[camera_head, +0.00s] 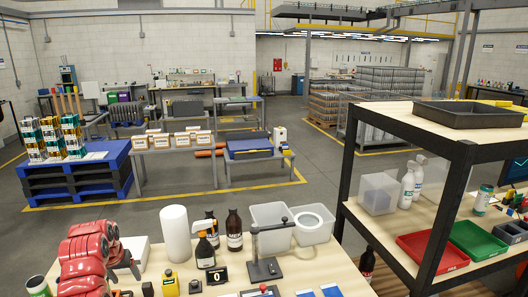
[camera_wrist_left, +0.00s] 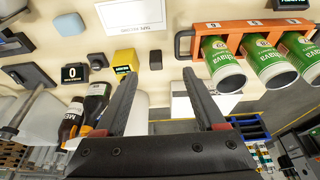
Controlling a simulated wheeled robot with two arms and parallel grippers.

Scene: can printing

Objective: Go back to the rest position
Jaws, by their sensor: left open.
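My left arm, in red, comes in at the lower left of the head view. Its gripper (camera_head: 127,265) is above the left part of the front table (camera_head: 335,264). In the left wrist view the two dark fingers of this gripper (camera_wrist_left: 158,75) stand apart with nothing held between them. Green cans (camera_wrist_left: 224,62) sit in an orange holder (camera_wrist_left: 260,28) to the right of the fingers in that view. A green can (camera_head: 38,286) shows at the lower left corner of the head view. My right gripper is not in view.
A shelf rack with a red bin (camera_head: 432,252) and green bin (camera_head: 477,240) stands right.

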